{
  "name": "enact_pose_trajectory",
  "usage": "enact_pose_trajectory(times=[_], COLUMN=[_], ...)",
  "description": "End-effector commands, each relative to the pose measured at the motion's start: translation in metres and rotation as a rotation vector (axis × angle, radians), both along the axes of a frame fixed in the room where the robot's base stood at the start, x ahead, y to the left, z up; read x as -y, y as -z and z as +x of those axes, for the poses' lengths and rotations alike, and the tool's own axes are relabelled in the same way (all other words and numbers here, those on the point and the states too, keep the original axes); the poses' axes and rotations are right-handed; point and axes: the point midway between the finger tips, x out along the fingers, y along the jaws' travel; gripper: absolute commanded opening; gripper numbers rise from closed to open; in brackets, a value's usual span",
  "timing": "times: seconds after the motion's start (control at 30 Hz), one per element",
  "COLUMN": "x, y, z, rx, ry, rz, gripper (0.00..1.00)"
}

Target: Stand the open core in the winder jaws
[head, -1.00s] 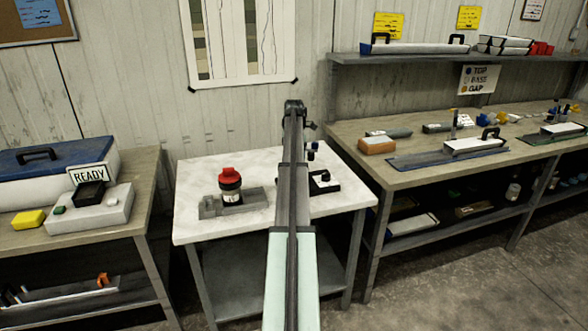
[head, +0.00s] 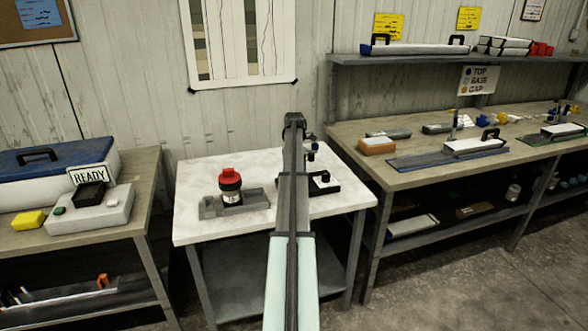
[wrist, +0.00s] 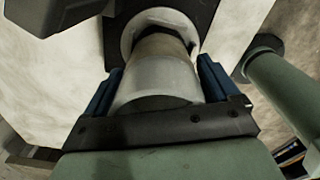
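In the wrist view, the open core (wrist: 160,80) is a pale grey cylinder with a brownish band. It lies between the two blue finger pads of my gripper (wrist: 160,92), which look closed against its sides. Its far end meets a pale ring (wrist: 163,16) in a dark block; I cannot tell whether it is inside the ring or only in front of it. In the head view my arm hides the gripper and the core. A black device (head: 325,184), apparently the winder, stands on the white table, partly hidden by my arm.
The left bench holds a READY sign (head: 89,174) and a blue-lidded box (head: 50,160). The right bench holds trays and an orange block (head: 377,146).

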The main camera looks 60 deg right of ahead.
Motion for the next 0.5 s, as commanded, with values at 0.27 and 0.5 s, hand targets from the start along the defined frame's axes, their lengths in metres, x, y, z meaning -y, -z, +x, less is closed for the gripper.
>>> enact_pose_trajectory(times=[0.27,0.5], x=[0.0,0.001], y=[0.0,-0.011], z=[0.0,0.0], rx=[0.0,0.001], ry=[0.0,0.0], rz=[0.0,0.0], gripper=[1.0,1.0])
